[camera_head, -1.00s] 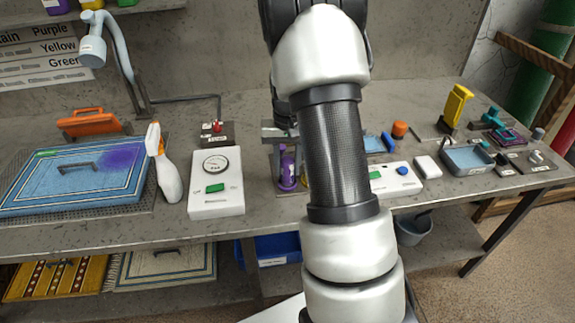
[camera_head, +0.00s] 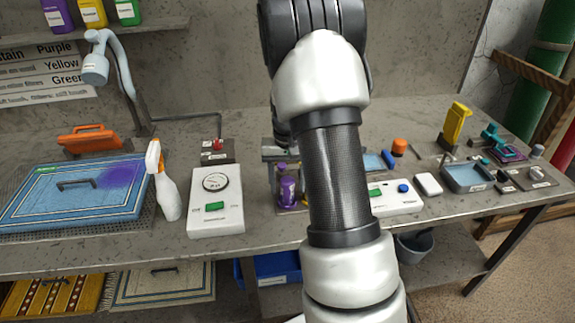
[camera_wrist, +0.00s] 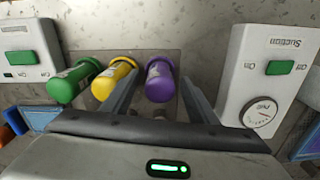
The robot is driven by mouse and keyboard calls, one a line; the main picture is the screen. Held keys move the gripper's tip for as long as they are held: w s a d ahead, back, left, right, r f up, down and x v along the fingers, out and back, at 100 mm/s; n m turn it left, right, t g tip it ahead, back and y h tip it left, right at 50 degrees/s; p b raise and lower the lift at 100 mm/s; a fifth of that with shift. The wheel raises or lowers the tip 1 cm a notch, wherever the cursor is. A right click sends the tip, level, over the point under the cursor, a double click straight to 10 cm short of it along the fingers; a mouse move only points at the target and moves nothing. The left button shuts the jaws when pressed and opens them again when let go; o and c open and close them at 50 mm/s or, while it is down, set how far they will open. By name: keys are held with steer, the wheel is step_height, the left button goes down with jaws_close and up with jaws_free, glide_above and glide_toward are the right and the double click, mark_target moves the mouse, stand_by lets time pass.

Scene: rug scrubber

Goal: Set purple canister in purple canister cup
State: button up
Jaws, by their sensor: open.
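The purple canister (camera_wrist: 160,80) stands upright at the right end of a row of three in the wrist view, beside a yellow canister (camera_wrist: 115,79) and a green canister (camera_wrist: 74,81). My gripper (camera_wrist: 160,100) is open, with one finger on each side of the purple canister and a visible gap to each finger. The canister's base and any cup under it are hidden. In the head view the purple canister (camera_head: 287,190) shows on the bench just left of my arm, which hides the other canisters.
A white suction box with a gauge (camera_head: 215,203) stands left of the canisters. A second white box (camera_head: 396,198) stands to the right. A spray bottle (camera_head: 163,185) and a blue rug (camera_head: 75,193) are further left. A blue-grey tray (camera_head: 467,178) lies far right.

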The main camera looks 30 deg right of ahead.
step_height(320, 180, up, 17)
steer(key=p, duration=0.1)
steer(key=shift+f, duration=0.1)
stand_by(0.6)
